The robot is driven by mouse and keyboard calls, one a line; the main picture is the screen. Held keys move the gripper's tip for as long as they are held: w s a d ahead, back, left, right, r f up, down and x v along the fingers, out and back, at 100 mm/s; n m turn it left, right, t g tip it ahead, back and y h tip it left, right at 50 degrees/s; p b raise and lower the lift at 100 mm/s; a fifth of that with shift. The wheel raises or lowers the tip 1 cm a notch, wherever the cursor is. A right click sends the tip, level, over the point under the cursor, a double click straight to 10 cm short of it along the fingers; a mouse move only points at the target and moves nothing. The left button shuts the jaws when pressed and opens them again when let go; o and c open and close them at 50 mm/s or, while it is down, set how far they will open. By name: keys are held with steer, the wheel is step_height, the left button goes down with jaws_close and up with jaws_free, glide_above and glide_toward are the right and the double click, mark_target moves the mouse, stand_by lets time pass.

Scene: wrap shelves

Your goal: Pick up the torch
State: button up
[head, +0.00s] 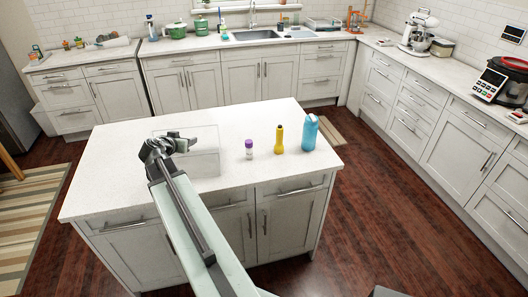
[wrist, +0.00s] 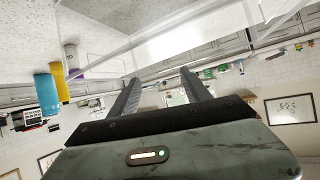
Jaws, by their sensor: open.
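The torch (head: 279,139) looks to be the yellow upright item with a dark top, on the white island counter (head: 120,180). It stands between a small white bottle with a purple cap (head: 249,150) and a blue bottle (head: 309,133). In the wrist view, which is upside down, the yellow torch (wrist: 61,84) shows at the left, beside the blue bottle (wrist: 47,96). My gripper (head: 172,143) is over the left part of the island, well left of the torch. Its two fingers (wrist: 160,82) are apart with nothing between them.
A clear see-through box or shelf (head: 204,165) stands on the island close by my gripper. The right end of the island around the bottles is otherwise clear. Counters line the back and right walls, with a sink (head: 257,35), a mixer (head: 420,28) and a cooker (head: 503,80).

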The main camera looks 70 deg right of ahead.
steer(key=s+d+f+m+g+h+b, duration=0.1)
steer(key=s+d+f+m+g+b, duration=0.2)
steer(key=s+d, duration=1.25)
steer(key=m+g+b, duration=0.2)
steer(key=g, duration=0.1)
glide_toward(278, 136)
steer(key=x, duration=0.4)
steer(key=shift+s+d+r, duration=0.15)
steer(key=shift+s+r, duration=0.1)
steer(key=b+x, duration=0.1)
steer(key=x, duration=0.1)
steer(key=b+x, duration=0.1)
steer(key=x, duration=0.2)
steer(key=b+x, duration=0.1)
steer(key=x, duration=0.1)
steer(key=shift+w+d+f, duration=0.25)
steer(key=shift+d+f, duration=0.05)
steer(key=shift+f, duration=0.1)
steer(key=shift+r, duration=0.1)
jaws_close()
